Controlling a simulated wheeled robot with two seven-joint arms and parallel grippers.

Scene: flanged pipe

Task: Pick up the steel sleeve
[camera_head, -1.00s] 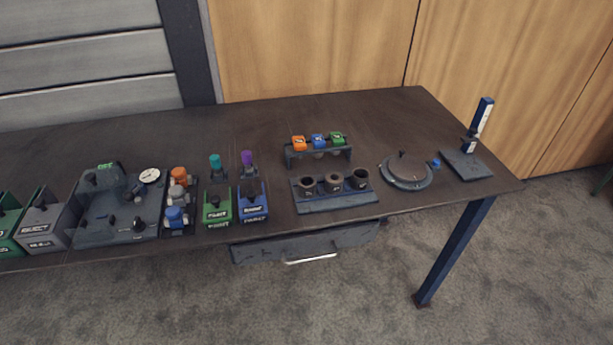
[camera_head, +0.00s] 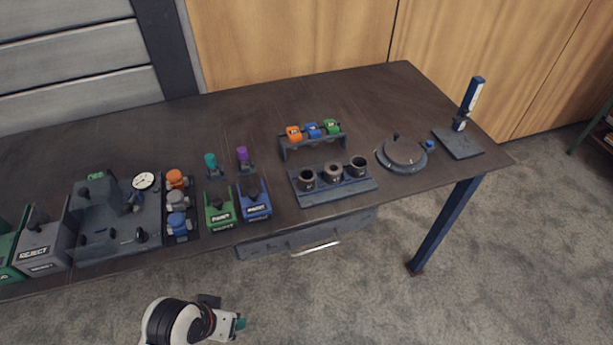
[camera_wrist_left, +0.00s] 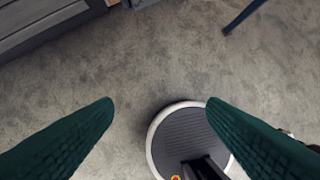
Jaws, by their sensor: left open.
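Three short hollow sleeves stand upright in a dark block on the table: a left one (camera_head: 307,181), a middle one (camera_head: 333,173) with a browner rim, and a right one (camera_head: 358,168). I cannot tell by looks which is the steel one. My left gripper (camera_head: 239,323) is low at the bottom of the head view, in front of the table and well away from the sleeves. In the left wrist view its two green fingers (camera_wrist_left: 160,106) are spread apart with only floor and my base between them. My right gripper is not in view.
Behind the sleeves is a rack (camera_head: 313,143) with orange, blue and green pieces. To the right are a round flange plate (camera_head: 403,155) and a stand (camera_head: 460,143). Green (camera_head: 219,211) and blue (camera_head: 254,203) bins stand left. A drawer (camera_head: 305,240) hangs below the table edge.

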